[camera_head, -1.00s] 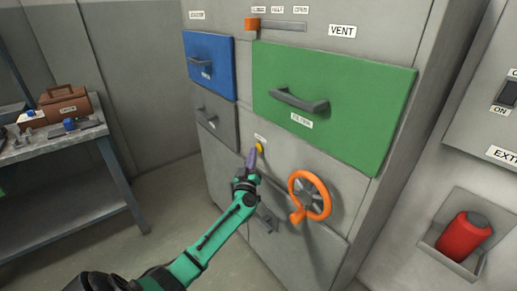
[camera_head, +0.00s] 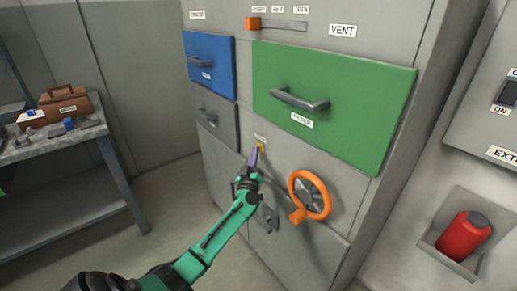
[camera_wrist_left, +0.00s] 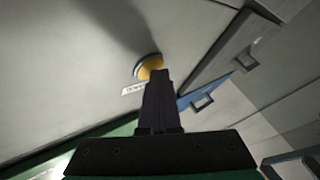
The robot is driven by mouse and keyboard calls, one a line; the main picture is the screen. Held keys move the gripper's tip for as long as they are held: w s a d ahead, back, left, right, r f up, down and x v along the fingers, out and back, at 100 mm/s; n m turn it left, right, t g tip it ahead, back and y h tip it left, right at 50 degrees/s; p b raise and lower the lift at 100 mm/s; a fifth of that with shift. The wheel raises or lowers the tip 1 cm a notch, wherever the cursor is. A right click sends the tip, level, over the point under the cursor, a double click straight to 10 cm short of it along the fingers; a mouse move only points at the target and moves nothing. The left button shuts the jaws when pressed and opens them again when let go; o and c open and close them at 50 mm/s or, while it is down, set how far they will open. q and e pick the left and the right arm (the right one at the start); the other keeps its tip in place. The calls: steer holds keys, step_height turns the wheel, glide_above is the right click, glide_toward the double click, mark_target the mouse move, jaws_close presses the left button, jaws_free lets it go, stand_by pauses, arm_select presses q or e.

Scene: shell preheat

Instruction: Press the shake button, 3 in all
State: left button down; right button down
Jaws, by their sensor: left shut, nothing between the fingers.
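The shake button is a small yellow round button (camera_head: 261,147) on the grey cabinet front, below a small label and left of the orange handwheel. In the left wrist view the yellow button (camera_wrist_left: 149,65) sits on a paler round base, partly hidden behind the fingers. My left gripper (camera_head: 254,155) is shut and empty, with its fingertips at the button. The left wrist view shows the shut fingers (camera_wrist_left: 160,78) overlapping the button's lower edge; I cannot tell whether they touch it. My right gripper is not in view.
An orange handwheel (camera_head: 321,204) stands out just right of the button. Above are a green drawer (camera_head: 350,92), a blue drawer (camera_head: 222,50) and an orange vent slider (camera_head: 252,23). A red canister (camera_head: 463,237) sits far right. A workbench (camera_head: 50,149) stands at left.

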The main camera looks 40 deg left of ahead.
arm_select(q)
steer(key=shift+s, duration=0.15)
steer(key=shift+s+a+p, duration=0.2)
steer(key=shift+s+p, duration=0.35)
steer(key=shift+s, duration=0.15)
steer(key=s+p, duration=0.1)
steer(key=s+a, duration=0.1)
steer(key=s, duration=0.1)
steer(key=s+p, duration=0.1)
steer(key=shift+s+a+p, duration=0.25)
steer(key=shift+s+p, duration=0.05)
steer(key=shift+s, duration=0.05)
stand_by(2.3)
